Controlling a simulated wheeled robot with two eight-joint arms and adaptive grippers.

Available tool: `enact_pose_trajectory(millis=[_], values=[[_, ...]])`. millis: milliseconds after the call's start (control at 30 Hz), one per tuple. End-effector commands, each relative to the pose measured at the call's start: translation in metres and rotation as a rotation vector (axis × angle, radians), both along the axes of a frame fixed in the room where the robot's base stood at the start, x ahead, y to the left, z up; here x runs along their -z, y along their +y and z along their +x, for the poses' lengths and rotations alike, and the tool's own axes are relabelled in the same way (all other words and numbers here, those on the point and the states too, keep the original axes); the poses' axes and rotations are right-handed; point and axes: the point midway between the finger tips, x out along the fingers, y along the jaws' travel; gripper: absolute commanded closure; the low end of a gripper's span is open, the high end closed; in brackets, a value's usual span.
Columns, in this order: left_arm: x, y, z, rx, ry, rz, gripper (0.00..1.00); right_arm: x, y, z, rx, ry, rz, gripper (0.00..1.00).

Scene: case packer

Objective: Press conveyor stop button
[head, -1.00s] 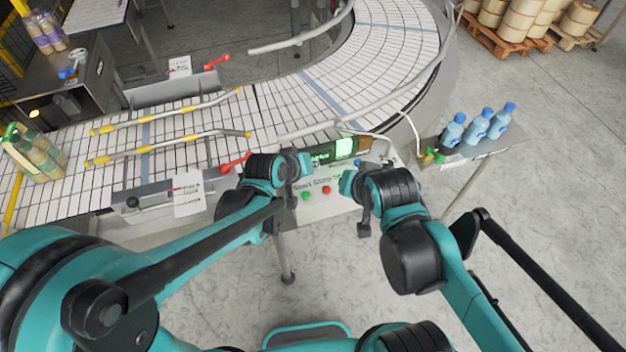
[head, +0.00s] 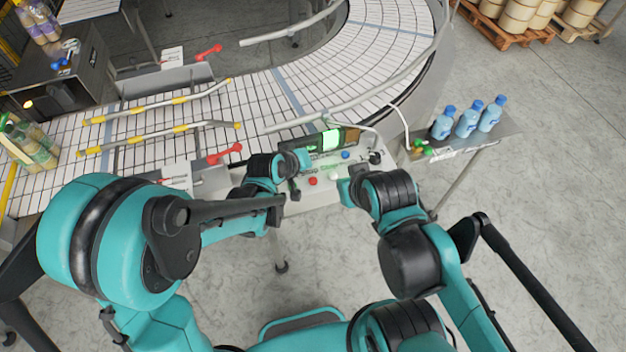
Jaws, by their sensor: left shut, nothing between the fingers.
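The conveyor control panel (head: 325,196) is a pale box at the conveyor's near edge. A red button (head: 313,181) shows on it, with a partly covered label above that seems to end in "top". My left gripper (head: 294,192) is shut and empty, over the panel just left of the red button; contact cannot be told. It hides the panel's left part, and the green button cannot be made out. My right gripper (head: 348,193) is over the panel's right part, right of the red button; its fingers are too unclear to read.
A lit green screen (head: 331,139) and a blue button (head: 346,155) are behind the red button. The white curved conveyor (head: 260,105) lies beyond. Blue bottles (head: 467,120) stand on a side shelf (head: 500,139) at right.

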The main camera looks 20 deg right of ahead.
Motion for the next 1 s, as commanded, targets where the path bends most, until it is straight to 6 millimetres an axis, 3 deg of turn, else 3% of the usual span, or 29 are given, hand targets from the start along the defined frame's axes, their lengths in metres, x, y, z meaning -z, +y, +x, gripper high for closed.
enact_pose_trajectory(millis=[500,667,1000], values=[[0.072,0.000,0.000,0.000,0.000,0.000,1.00,0.056,0.000,0.000,0.000,0.000,0.000,1.00],[0.080,0.000,0.000,0.000,0.000,0.000,1.00,0.064,0.000,0.000,0.000,0.000,0.000,1.00],[0.079,0.000,0.000,0.000,0.000,0.000,1.00,0.063,0.000,0.000,0.000,0.000,0.000,1.00]])
